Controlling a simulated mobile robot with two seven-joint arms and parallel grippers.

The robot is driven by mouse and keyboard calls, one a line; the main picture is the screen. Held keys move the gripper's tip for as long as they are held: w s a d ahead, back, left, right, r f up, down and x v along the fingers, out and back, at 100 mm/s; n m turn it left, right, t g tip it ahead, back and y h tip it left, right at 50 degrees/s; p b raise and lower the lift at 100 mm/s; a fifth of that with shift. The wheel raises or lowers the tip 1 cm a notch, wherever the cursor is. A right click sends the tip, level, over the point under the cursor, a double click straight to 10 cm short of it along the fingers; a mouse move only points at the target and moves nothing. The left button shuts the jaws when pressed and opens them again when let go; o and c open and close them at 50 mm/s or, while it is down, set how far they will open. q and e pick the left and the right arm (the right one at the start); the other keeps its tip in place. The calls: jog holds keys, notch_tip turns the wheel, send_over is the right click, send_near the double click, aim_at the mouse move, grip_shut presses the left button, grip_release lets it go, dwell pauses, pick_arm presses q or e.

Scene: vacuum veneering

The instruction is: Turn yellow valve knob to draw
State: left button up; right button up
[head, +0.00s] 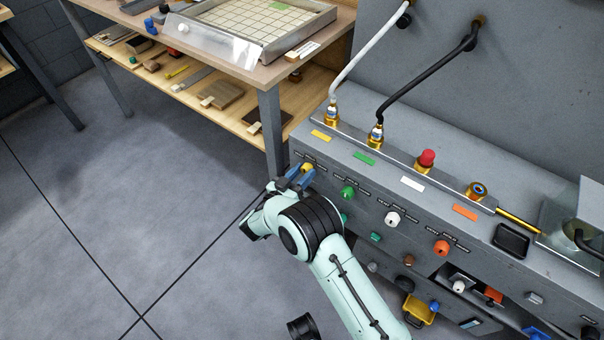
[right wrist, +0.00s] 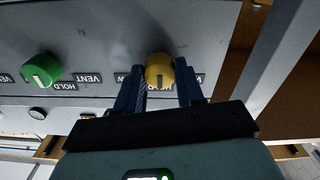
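The yellow valve knob (head: 307,168) is the leftmost knob on the grey console's front face. In the right wrist view the yellow knob (right wrist: 159,70) sits between the blue fingers of my right gripper (right wrist: 160,82). One finger is close against each side, and the gripper looks shut on it. In the head view my right gripper (head: 296,178) reaches the knob from the front. My left gripper is not in view.
Green (head: 348,192), white (head: 392,218) and orange (head: 441,247) knobs follow along the console face (head: 330,165). A wooden bench (head: 268,75) with a gridded tray stands close at the left. Hoses rise from brass fittings on top. The floor is open at left.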

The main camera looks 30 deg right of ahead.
jog(key=shift+m, duration=0.3)
jog(key=m, duration=0.2)
jog(key=shift+m, duration=0.4)
jog(key=m, duration=0.2)
jog(key=shift+f+m, duration=0.1)
jog(key=shift+m, duration=0.2)
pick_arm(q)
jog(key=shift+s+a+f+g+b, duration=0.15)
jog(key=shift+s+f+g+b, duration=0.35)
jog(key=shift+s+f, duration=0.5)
pick_arm(e)
jog(key=m, duration=0.5)
jog(key=shift+m, duration=0.4)
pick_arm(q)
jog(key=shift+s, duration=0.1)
pick_arm(e)
jog(key=o, duration=1)
jog(key=shift+o, duration=0.2)
jog(key=shift+a, duration=0.1)
